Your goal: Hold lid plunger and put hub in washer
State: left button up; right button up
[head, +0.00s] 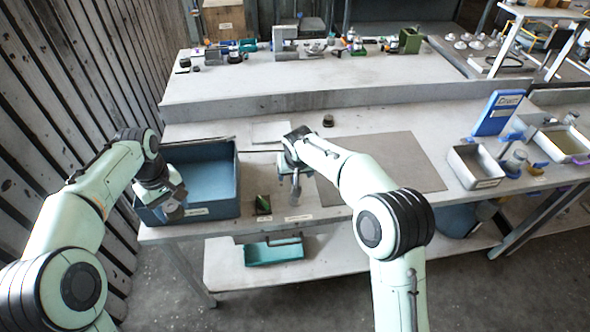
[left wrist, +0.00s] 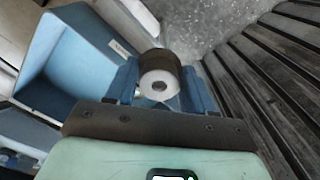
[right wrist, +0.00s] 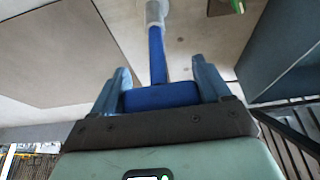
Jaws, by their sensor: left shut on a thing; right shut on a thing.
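My left gripper (head: 174,206) is shut on a short cylinder, likely the hub (left wrist: 160,83), with a dark side and a pale end with a small hole. It is at the left front corner of a blue open bin (head: 225,172), likely the washer. The bin also shows at the left of the left wrist view (left wrist: 60,60), and the cylinder appears outside its labelled wall. My right gripper (head: 293,171) is shut on a blue-handled tool with a grey metal end, likely the lid plunger (right wrist: 157,50). It is above the bench, right of the bin.
A small dark green item (head: 263,205) lies right of the bin. A brown mat (head: 400,150) and a small dark knob (head: 328,120) are on the bench (head: 450,140). A grey metal bin (head: 476,166) stands at the right. A teal tray (head: 273,251) is on the lower shelf.

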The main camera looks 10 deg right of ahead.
jog(key=shift+s+f, duration=0.1)
jog(key=shift+f, duration=1.45)
pick_arm(q)
jog(key=shift+w, duration=0.55)
jog(key=w+d+m, duration=0.2)
jog(key=w, duration=0.5)
pick_arm(e)
jog(key=shift+r, duration=0.1)
pick_arm(q)
jog(key=m, duration=0.3)
send_near(208, 195)
jog(key=shift+s+d+f, duration=0.15)
jog(key=shift+s+f, duration=0.35)
jog(key=shift+f, duration=0.5)
jog(key=shift+s+d+f, duration=0.15)
jog(key=shift+s+f, duration=0.4)
jog(key=shift+f, duration=0.5)
jog(key=shift+s+d+f, duration=0.15)
jog(key=shift+s+f, duration=0.35)
jog(key=shift+f, duration=0.5)
